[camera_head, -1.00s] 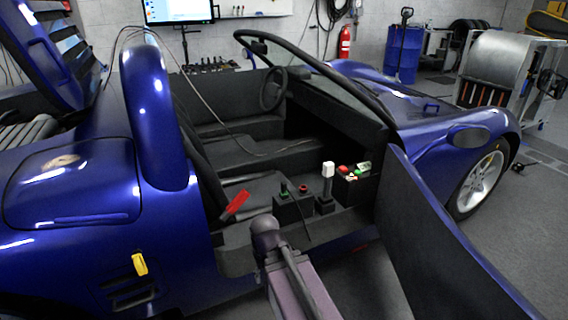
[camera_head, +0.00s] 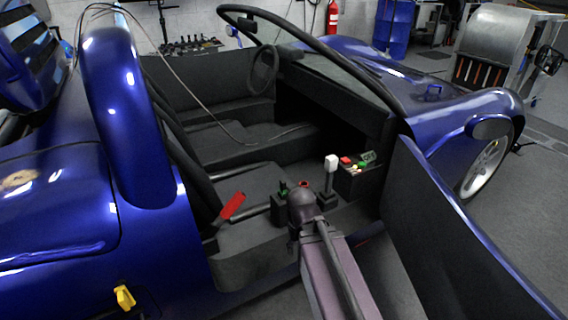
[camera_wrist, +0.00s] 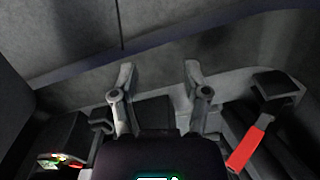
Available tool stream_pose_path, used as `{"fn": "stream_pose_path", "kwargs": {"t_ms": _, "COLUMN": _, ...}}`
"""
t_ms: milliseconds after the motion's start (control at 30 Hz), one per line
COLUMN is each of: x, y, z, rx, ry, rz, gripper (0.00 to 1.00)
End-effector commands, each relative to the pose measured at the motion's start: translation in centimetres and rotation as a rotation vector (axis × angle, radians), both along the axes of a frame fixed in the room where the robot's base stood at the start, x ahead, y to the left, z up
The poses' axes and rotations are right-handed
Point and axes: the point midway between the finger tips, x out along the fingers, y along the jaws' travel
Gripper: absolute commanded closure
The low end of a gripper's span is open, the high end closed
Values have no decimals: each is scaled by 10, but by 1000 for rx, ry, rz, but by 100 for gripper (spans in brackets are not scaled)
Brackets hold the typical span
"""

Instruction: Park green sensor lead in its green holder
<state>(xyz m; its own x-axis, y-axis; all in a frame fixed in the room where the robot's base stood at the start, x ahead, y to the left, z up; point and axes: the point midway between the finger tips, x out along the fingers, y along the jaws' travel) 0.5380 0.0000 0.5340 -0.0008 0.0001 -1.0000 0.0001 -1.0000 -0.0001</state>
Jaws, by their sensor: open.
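Another green piece (camera_head: 368,156) lies on the black console box (camera_head: 357,184), among red and pale pieces. My arm covers part of the sill in the head view and my gripper does not show there. In the wrist view my gripper (camera_wrist: 158,74) is open, with its two fingers wide apart and nothing between them. A small green spot (camera_wrist: 46,158) shows on a dark box at lower left.
A white-topped lever (camera_head: 331,164) stands between the boxes. A red handle (camera_head: 231,207) is left of my arm and also shows in the wrist view (camera_wrist: 246,148). The open blue door (camera_head: 445,225) is at right. A thin cable (camera_head: 190,87) hangs into the cabin.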

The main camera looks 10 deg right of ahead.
Motion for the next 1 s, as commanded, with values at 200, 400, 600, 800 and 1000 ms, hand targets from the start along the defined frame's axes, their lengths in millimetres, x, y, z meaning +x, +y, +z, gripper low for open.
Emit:
{"fn": "stream_pose_path", "kwargs": {"t_ms": 200, "x": 0, "y": 0, "z": 0, "rx": 0, "ry": 0, "rz": 0, "gripper": 40}}
{"fn": "stream_pose_path", "kwargs": {"t_ms": 400, "x": 6, "y": 0, "z": 2, "rx": 0, "ry": 0, "rz": 5, "gripper": 40}}
{"fn": "stream_pose_path", "kwargs": {"t_ms": 600, "x": 45, "y": 0, "z": 16, "rx": 0, "ry": 0, "rz": 39, "gripper": 40}}
{"fn": "stream_pose_path", "kwargs": {"t_ms": 800, "x": 120, "y": -4, "z": 40, "rx": 0, "ry": 0, "rz": 109, "gripper": 40}}
{"fn": "stream_pose_path", "kwargs": {"t_ms": 1000, "x": 206, "y": -4, "z": 67, "rx": 0, "ry": 0, "rz": 202, "gripper": 40}}
